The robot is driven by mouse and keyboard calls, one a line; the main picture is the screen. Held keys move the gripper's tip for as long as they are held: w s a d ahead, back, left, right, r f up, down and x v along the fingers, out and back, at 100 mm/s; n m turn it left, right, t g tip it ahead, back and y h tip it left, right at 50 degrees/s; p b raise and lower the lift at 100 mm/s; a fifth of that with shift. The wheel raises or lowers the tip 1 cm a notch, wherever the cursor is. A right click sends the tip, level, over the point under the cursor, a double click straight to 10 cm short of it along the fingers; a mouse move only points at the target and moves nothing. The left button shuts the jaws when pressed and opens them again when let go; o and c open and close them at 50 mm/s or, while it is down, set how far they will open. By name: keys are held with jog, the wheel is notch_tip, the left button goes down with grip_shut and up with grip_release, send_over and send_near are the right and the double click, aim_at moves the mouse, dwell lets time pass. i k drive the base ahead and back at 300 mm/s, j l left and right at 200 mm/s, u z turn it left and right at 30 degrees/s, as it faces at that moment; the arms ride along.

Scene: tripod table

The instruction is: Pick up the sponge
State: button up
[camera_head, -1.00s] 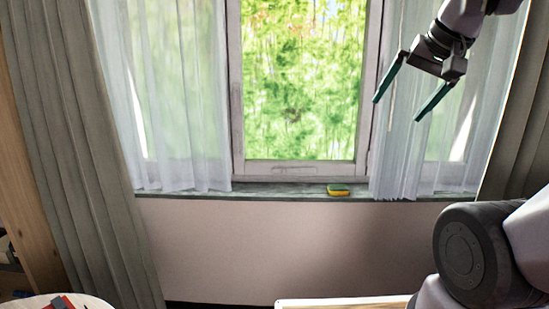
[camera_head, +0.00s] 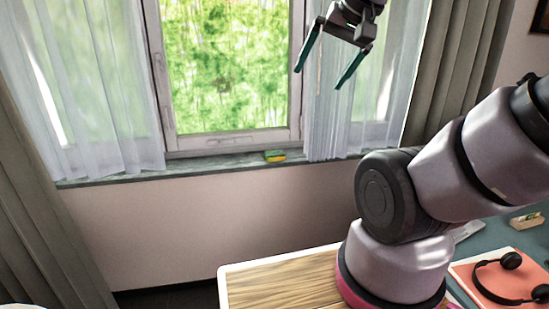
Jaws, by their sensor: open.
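The sponge (camera_head: 275,156) is small, green on top and yellow below. It lies on the window sill, just left of the lower end of the right sheer curtain. My gripper (camera_head: 319,79) is in the upper right part of the view, above and to the right of the sponge in the picture. Its two dark green fingers are spread wide, point down and have nothing between them. It is well apart from the sponge.
The narrow grey sill (camera_head: 205,166) is bare beside the sponge. Sheer curtains (camera_head: 340,110) hang on both sides of the window (camera_head: 225,65). A wooden table top (camera_head: 275,284) lies in front. At right, black headphones (camera_head: 510,275) rest on an orange item.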

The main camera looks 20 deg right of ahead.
aim_at(277, 156)
jog(key=i+j, duration=0.2)
jog(key=i, duration=0.3)
jog(key=i+j+z, duration=0.1)
jog(key=i+j, duration=0.15)
jog(key=i, duration=0.2)
jog(key=i+j, duration=0.25)
jog(key=i, duration=0.2)
